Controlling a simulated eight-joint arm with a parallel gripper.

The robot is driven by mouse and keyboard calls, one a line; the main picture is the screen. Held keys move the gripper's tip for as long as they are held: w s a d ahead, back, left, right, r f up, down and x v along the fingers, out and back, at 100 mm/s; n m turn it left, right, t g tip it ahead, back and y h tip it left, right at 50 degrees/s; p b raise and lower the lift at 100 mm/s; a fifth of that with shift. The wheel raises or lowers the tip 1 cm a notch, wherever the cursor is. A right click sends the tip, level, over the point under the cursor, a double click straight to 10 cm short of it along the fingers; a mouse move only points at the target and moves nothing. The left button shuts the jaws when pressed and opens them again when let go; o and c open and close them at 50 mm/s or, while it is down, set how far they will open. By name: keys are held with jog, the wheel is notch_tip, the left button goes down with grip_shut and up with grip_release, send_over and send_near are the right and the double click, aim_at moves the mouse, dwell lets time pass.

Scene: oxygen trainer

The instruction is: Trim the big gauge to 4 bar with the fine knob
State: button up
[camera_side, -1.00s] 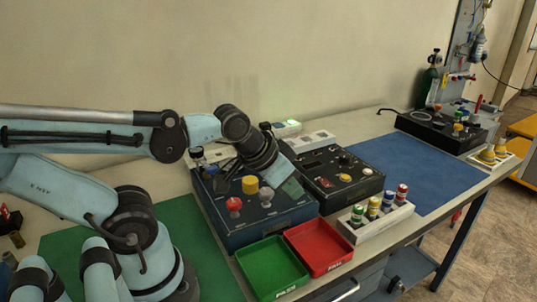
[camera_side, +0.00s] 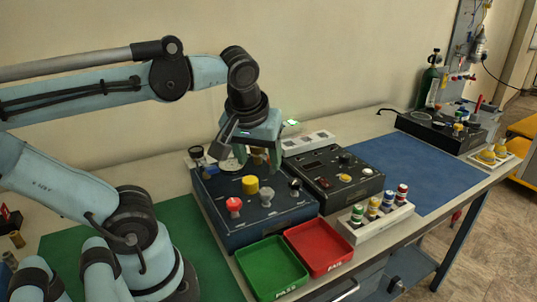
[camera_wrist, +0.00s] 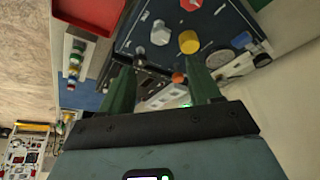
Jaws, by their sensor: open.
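My gripper (camera_side: 256,159) is open above the back of the box, pointing down. In the wrist view, its green fingers (camera_wrist: 163,92) are apart, with the yellow knob (camera_wrist: 188,42), silver knob (camera_wrist: 160,32) and white dial (camera_wrist: 237,66) beyond them. Which knob is the fine one cannot be told.
A black box (camera_side: 338,197) with knobs stands right of the blue one. Green (camera_side: 272,290) and red (camera_side: 346,258) trays lie in front, beside a white rack (camera_side: 372,236) of coloured caps. A blue mat (camera_side: 420,176) to the right is clear.

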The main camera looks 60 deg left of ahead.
aim_at(266, 191)
jog(key=shift+x, duration=5.95)
jog(key=shift+a, duration=0.15)
jog(key=c, duration=1.1)
jog(key=shift+o, duration=0.2)
jog(key=m+t+h, duration=0.1)
jog(key=m, duration=0.3)
jog(key=shift+s+a+m, duration=0.1)
jog(key=shift+a+m, duration=0.05)
jog(key=shift+m, duration=0.15)
jog(key=shift+m+h, duration=0.9)
jog(key=shift+m, duration=1.1)
